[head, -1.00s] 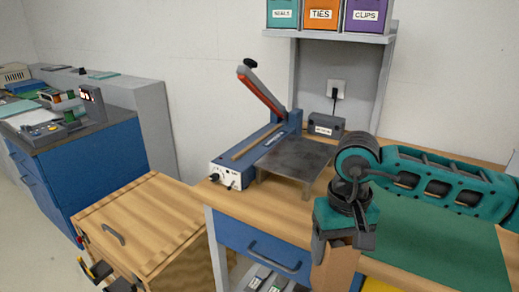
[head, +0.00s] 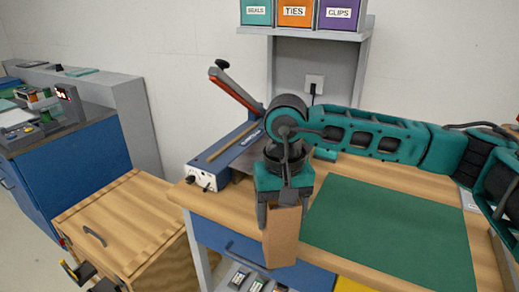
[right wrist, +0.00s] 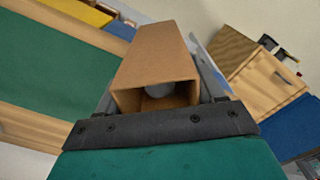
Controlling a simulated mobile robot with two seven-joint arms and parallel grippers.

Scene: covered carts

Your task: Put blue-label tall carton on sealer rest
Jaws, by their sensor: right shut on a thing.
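The tall carton (head: 283,238) is plain brown on the faces I see; no blue label shows. My right gripper (head: 281,212) is shut on it and holds it in front of the bench's front edge, above the blue drawer. In the right wrist view the carton (right wrist: 153,55) stands out between the fingers, its open end towards the camera and a pale rounded thing inside. The sealer (head: 222,160) stands on the bench with its red-and-black lever raised. Its dark rest plate (head: 241,172) is mostly hidden behind my right gripper. My left gripper is out of view.
A green mat (head: 392,228) lies on the bench to the right, bare. A shelf with labelled bins (head: 295,13) stands above the back. A wooden cart (head: 130,225) stands left of the bench, with a blue cabinet (head: 75,165) beyond it. The blue drawer (head: 235,245) is shut.

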